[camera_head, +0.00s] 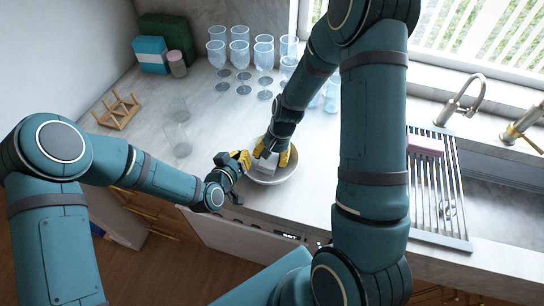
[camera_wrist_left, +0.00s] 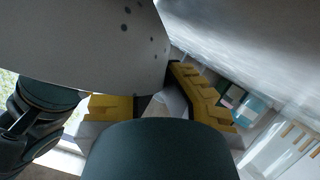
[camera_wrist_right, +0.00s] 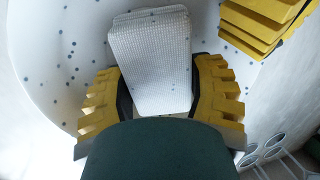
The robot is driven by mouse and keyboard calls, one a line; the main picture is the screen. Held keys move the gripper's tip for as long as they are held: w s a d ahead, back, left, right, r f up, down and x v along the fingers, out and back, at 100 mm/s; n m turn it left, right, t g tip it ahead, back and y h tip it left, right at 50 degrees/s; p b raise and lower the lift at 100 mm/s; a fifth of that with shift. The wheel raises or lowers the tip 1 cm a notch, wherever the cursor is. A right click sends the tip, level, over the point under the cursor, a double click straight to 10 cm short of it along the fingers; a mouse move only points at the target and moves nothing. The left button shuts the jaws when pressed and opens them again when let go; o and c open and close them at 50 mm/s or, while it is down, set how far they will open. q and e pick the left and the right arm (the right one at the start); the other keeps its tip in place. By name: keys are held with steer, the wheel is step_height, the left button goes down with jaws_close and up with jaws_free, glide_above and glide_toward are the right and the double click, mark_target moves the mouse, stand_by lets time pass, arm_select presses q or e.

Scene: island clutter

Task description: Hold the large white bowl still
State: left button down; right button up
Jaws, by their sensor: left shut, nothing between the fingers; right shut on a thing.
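The large white bowl (camera_head: 286,179) stands on the counter near its front edge; its speckled wall fills the upper left of the left wrist view (camera_wrist_left: 85,45). My left gripper (camera_head: 243,160) is shut and empty at the bowl's left rim; whether it touches the wall I cannot tell. Its yellow fingers also show at the top right of the right wrist view. My right gripper (camera_head: 271,156) reaches down into the bowl from above. It is shut on a white textured block (camera_wrist_right: 152,60), like a sponge or folded cloth, against the speckled inside of the bowl (camera_wrist_right: 58,60).
Several stemmed glasses (camera_head: 240,52) stand at the back. Clear tumblers (camera_head: 177,138) and a wooden rack (camera_head: 118,111) are to the left. Blue and green boxes (camera_head: 150,54) are in the back corner. A drying rack (camera_head: 440,190) and sink lie right.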

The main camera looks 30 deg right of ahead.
steer(key=shift+s, duration=0.1)
steer(key=shift+s+d+f, duration=0.1)
steer(key=shift+s+d, duration=0.5)
steer(key=shift+a, duration=0.1)
steer(key=shift+w+a, duration=0.5)
steer(key=shift+a, duration=0.25)
steer(key=shift+s, duration=0.1)
steer(key=shift+s+d, duration=0.5)
steer(key=shift+s, duration=0.05)
